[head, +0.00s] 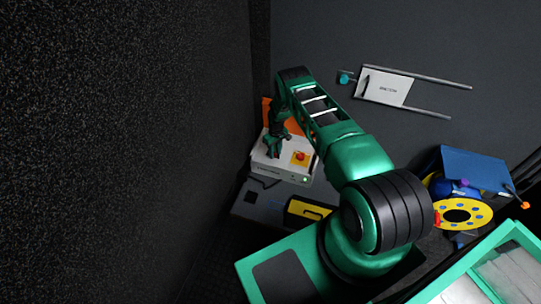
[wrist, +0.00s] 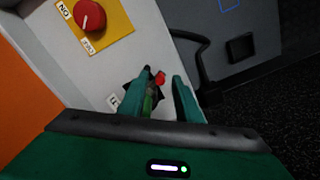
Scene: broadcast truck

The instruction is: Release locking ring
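A white box (head: 283,163) stands at the far left of the bench area, with a red rotary knob (wrist: 90,15) on a yellow plate marked ON at one end. My gripper (head: 272,150) is down at the box's left part. In the wrist view my gripper's two fingers (wrist: 164,98) stand apart, with pale box surface between them. A small red piece (wrist: 160,77) sits at the tips, beside the left finger, with a dark greenish part (wrist: 150,103) below it. I cannot tell whether this is the locking ring, or whether a finger touches it.
An orange panel (head: 267,110) is behind the box. A grey case with a yellow part (head: 308,209) lies in front. A blue box (head: 474,168) and a yellow reel (head: 470,222) are at right.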

